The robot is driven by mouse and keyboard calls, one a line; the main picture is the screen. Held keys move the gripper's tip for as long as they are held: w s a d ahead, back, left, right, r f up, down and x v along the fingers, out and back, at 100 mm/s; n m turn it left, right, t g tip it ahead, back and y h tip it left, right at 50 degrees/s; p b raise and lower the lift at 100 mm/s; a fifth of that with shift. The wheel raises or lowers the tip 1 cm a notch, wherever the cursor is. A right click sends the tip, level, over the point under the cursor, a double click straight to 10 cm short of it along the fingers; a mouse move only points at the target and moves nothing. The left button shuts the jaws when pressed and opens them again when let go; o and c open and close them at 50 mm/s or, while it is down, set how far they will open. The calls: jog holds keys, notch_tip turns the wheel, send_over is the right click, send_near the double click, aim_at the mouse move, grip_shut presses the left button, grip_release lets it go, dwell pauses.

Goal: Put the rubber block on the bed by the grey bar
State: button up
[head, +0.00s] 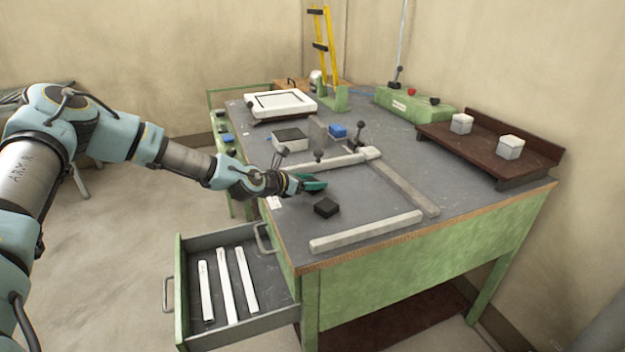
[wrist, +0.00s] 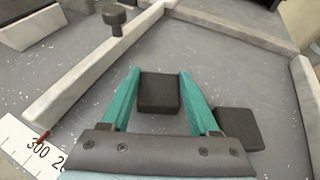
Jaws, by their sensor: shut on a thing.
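My gripper (head: 313,183) is over the bench inside a U of bars, its teal fingers shut on a dark block (wrist: 159,92). In the head view the fingers mostly hide that block. A second dark block (head: 326,207) lies on the bed (head: 355,202), just in front of the gripper; it also shows right of the right finger in the wrist view (wrist: 238,128). I cannot tell the two blocks' materials apart. The grey bar (head: 400,184) runs along the far side, joining two paler bars, one behind (head: 335,165) and one in front (head: 367,231). I cannot tell whether the held block touches the bed.
An open drawer (head: 240,325) with several white strips juts out below the bench. A brown shelf (head: 480,150) with two pale blocks stands at the right. The bed between the bars is otherwise clear.

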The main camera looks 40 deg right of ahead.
jog(key=shift+f, duration=0.25)
jog(key=o, duration=1.4)
jog(key=shift+f, duration=0.1)
jog(key=shift+r, duration=0.2)
jog(key=b+v, duration=0.3)
jog(key=v, duration=0.9)
jog(key=shift+f, duration=0.15)
jog(key=shift+a, duration=0.1)
